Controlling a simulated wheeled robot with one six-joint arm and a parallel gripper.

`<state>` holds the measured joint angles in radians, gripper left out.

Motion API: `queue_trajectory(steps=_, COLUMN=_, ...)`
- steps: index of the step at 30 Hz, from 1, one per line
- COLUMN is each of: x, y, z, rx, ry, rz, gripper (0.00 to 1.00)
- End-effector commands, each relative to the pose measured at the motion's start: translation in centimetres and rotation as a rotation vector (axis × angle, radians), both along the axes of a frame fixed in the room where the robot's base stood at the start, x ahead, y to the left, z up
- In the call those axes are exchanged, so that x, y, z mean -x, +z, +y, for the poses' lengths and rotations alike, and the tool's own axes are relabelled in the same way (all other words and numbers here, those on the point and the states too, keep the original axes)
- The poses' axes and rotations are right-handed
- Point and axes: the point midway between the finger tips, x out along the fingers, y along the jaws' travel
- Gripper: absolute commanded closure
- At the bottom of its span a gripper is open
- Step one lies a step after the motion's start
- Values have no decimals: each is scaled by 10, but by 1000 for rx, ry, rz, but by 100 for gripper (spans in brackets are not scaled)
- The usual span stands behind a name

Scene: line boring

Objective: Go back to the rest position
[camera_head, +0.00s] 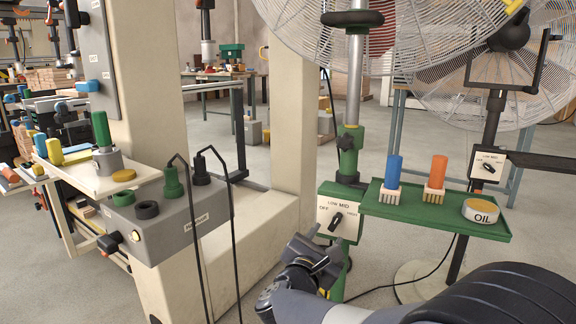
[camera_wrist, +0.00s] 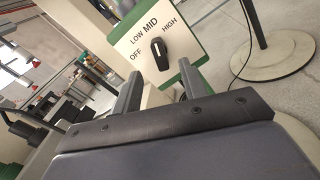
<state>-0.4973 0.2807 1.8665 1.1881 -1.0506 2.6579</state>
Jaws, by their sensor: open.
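My gripper (camera_head: 322,258) is in the lower middle of the head view, in front of the fan's green stand. Its two fingers also show in the wrist view (camera_wrist: 160,84), spread apart with nothing between them. Just beyond the fingertips is a white switch panel (camera_head: 326,214) marked OFF, LOW, MID and HIGH. Its black knob (camera_wrist: 160,54) is apart from the fingers. In the wrist view the knob appears to point toward MID.
A green tray (camera_head: 420,222) on the stand holds a blue-handled brush (camera_head: 393,172), an orange-handled brush (camera_head: 438,172) and an oil tin (camera_head: 481,210). A grey socket box (camera_head: 180,225) with hanging black cables stands left. Large fan cages fill the upper right.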

Motion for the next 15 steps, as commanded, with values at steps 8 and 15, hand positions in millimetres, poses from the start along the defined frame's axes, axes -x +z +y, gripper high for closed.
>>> queue_trajectory(steps=8, x=-35, y=0, z=-18, rx=0, ry=-5, rz=0, gripper=59)
queue_trajectory(steps=15, x=-49, y=0, z=-24, rx=110, ry=0, rz=52, gripper=59)
